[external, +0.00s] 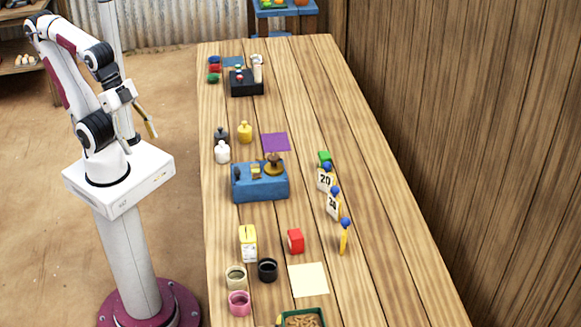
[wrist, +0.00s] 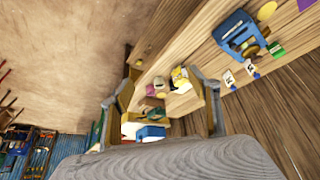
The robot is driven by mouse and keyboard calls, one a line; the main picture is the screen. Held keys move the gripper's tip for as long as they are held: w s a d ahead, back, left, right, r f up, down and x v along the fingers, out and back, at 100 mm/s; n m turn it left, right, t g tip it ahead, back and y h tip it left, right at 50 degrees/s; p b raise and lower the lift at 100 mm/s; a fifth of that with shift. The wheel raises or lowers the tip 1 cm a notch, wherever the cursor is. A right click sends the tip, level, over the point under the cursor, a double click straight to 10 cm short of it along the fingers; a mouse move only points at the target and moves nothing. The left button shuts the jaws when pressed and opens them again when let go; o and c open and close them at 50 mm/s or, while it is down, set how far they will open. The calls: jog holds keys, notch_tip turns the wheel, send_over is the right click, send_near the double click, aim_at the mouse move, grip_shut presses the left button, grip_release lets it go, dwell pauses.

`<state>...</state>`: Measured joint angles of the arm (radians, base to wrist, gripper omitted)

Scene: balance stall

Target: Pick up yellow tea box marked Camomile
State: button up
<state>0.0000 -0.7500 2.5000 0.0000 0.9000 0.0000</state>
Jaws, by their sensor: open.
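A yellow and white box (external: 248,243) stands upright on the near part of the long wooden table in the external view. Its lettering is too small to read. A yellow and white shape (wrist: 180,75), probably the same box, shows between the fingers in the wrist view, some way off. My gripper (external: 150,126) is open and empty, raised beside the table's left side, far from the box. Its two fingers show spread apart in the wrist view (wrist: 163,88).
A red box (external: 295,241) stands right of the yellow one. Cream (external: 236,278), black (external: 268,270) and pink (external: 239,303) cups stand in front. A blue scale (external: 260,188) is behind, with number cards (external: 326,181) to the right. The table's right strip is clear.

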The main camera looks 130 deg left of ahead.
jog(key=shift+o, duration=1.1)
